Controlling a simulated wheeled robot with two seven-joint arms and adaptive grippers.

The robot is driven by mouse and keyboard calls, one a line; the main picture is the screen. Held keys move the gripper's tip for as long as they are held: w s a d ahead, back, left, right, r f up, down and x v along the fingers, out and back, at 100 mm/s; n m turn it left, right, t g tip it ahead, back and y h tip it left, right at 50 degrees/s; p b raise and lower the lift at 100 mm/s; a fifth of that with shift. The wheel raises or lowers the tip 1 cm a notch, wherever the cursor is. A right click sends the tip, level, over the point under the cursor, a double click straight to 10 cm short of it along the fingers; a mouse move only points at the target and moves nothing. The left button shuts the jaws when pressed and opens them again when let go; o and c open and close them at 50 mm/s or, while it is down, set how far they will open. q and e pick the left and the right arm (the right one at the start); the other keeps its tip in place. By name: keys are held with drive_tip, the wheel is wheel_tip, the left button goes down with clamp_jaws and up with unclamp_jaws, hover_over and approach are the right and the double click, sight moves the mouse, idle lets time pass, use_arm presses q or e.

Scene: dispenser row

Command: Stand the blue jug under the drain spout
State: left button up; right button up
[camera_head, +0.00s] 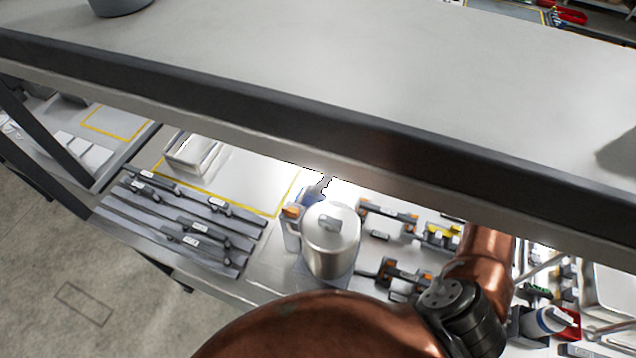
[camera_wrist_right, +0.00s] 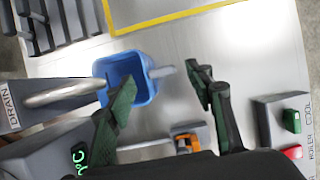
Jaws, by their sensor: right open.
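The blue jug (camera_wrist_right: 142,92) stands open-topped on the metal bench in the right wrist view, its pale handle (camera_wrist_right: 164,71) pointing right. The grey drain spout (camera_wrist_right: 62,93) runs from the block marked DRAIN (camera_wrist_right: 10,115), and its tip overlaps the jug's left rim in the picture; its height above the rim is unclear. My right gripper (camera_wrist_right: 167,84) is open. Its fingertips appear on either side of the handle, the left one overlapping the jug; contact cannot be told. In the head view a bit of blue (camera_head: 309,196) shows behind the steel cylinder. My left gripper is out of view.
A grey shelf (camera_head: 330,60) overhangs the bench. The steel cylinder (camera_head: 331,250) stands near the bench's front. A green switch (camera_wrist_right: 292,121) and red switch (camera_wrist_right: 291,152) sit at right. A yellow-outlined area (camera_head: 240,180) is mostly clear, with a white tray (camera_head: 190,155) at its left.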

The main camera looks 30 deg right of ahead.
drive_tip(key=v, duration=0.7)
drive_tip(key=shift+r, duration=0.3)
drive_tip(key=shift+s, duration=0.15)
